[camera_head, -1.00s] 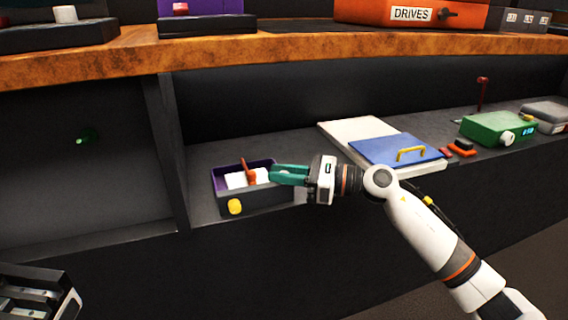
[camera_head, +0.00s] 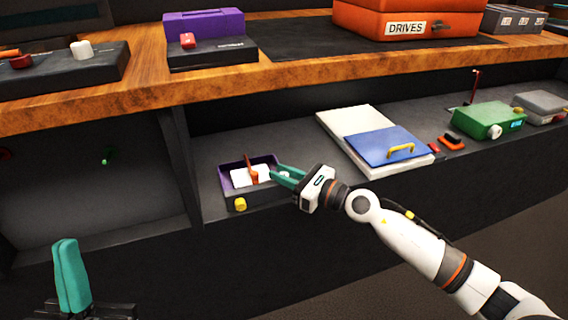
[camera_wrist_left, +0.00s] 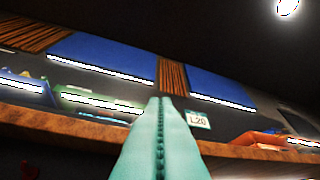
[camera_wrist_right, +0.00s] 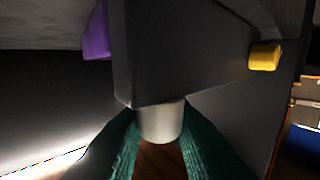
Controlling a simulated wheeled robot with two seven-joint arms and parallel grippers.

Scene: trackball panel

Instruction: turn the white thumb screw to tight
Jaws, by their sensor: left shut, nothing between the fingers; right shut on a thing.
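The white thumb screw (camera_wrist_right: 162,121) is a short white cylinder on the side of a dark box (camera_wrist_right: 185,55). In the right wrist view it sits between the teal fingers of my right gripper (camera_wrist_right: 160,150), which is shut on it. In the head view the right gripper (camera_head: 287,173) is at the right side of the box (camera_head: 268,195), and its fingers mostly hide the screw. My left gripper (camera_head: 66,250) is shut and empty at the lower left, fingers pointing up. It also shows in the left wrist view (camera_wrist_left: 160,105), away from the box.
The box has a purple inside, white pieces, a red lever (camera_head: 250,167) and a yellow knob (camera_head: 240,204). A blue panel with a yellow handle (camera_head: 401,151) and a green device (camera_head: 487,120) stand to the right. The wooden upper shelf (camera_head: 150,81) overhangs behind.

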